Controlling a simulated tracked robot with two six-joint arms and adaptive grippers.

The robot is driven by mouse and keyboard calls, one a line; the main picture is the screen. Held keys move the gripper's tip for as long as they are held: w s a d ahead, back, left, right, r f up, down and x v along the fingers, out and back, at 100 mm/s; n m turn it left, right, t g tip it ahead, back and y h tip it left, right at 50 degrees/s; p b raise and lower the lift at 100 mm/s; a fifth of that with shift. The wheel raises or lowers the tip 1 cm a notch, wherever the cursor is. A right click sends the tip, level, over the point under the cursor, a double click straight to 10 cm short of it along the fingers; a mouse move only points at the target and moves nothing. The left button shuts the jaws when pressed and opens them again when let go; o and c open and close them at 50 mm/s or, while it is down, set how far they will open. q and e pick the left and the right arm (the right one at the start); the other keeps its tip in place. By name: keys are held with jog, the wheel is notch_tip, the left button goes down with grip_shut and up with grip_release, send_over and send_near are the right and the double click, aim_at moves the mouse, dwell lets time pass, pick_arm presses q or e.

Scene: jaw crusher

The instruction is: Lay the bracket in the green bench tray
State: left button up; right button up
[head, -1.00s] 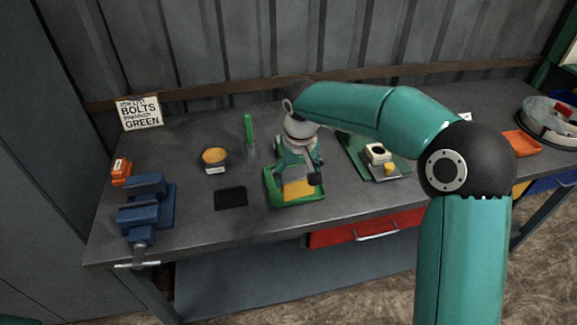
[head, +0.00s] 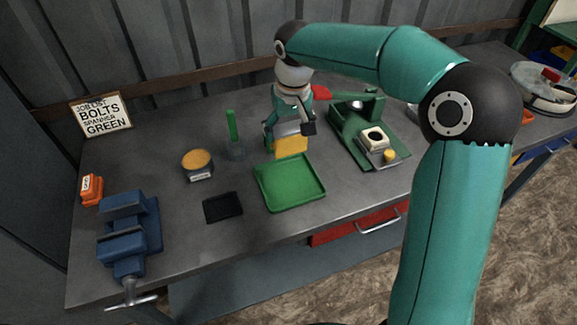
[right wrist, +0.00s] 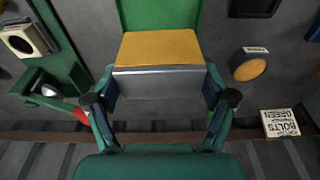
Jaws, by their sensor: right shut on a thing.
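The bracket, a yellow and bare-metal angled piece (head: 291,147), is in my right gripper (head: 288,132), at the far edge of the green bench tray (head: 289,183) in the head view. The tray is empty, with a low rim. In the right wrist view, the fingers of my right gripper (right wrist: 160,95) are on both sides of the bracket's metal face (right wrist: 157,83), with its yellow face beyond. The green tray (right wrist: 160,14) shows past it at the top. I cannot tell the exact height of the bracket above the bench. My left gripper is not in view.
A green machine (head: 362,135) stands right of my gripper. A blue vise (head: 129,235) is at the bench's left.

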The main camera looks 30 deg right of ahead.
notch_tip(320, 180, down, 13)
jog(key=shift+r+p, duration=0.1)
jog(key=shift+p, duration=0.3)
jog(key=o, duration=1.6)
jog(key=r, duration=0.4)
jog(key=s+r, duration=0.1)
jog(key=r, duration=0.3)
jog(key=r+b, duration=0.1)
jog(key=r, duration=0.2)
jog(key=shift+s+a+r, duration=0.25)
jog(key=shift+s+r, duration=0.15)
